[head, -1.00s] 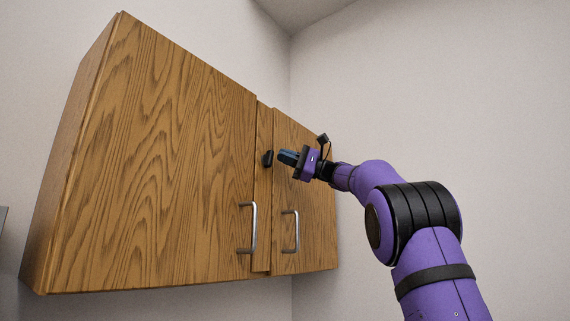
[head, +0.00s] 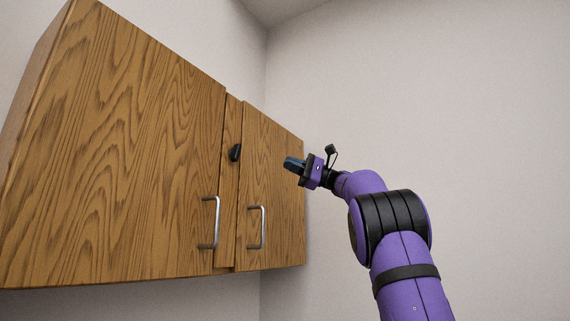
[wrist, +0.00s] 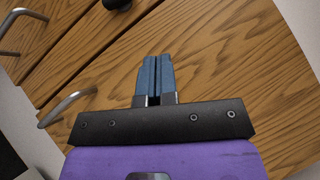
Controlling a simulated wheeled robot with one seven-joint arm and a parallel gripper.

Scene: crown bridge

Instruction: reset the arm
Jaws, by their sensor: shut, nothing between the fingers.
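My gripper (head: 290,163) is raised in front of the right cabinet door (head: 275,190), with its fingers pointing left. It appears apart from the door. In the wrist view my gripper (wrist: 154,58) shows its two blue fingers side by side, shut with nothing between them. Wood grain of the door (wrist: 225,60) lies behind the fingers.
A wooden wall cabinet (head: 120,150) has two closed doors. Silver handles (head: 216,222) and (head: 262,228) stick out near the doors' lower inner edges. A black knob (head: 235,152) sits on the strip between the doors. Bare wall (head: 470,100) lies at the right.

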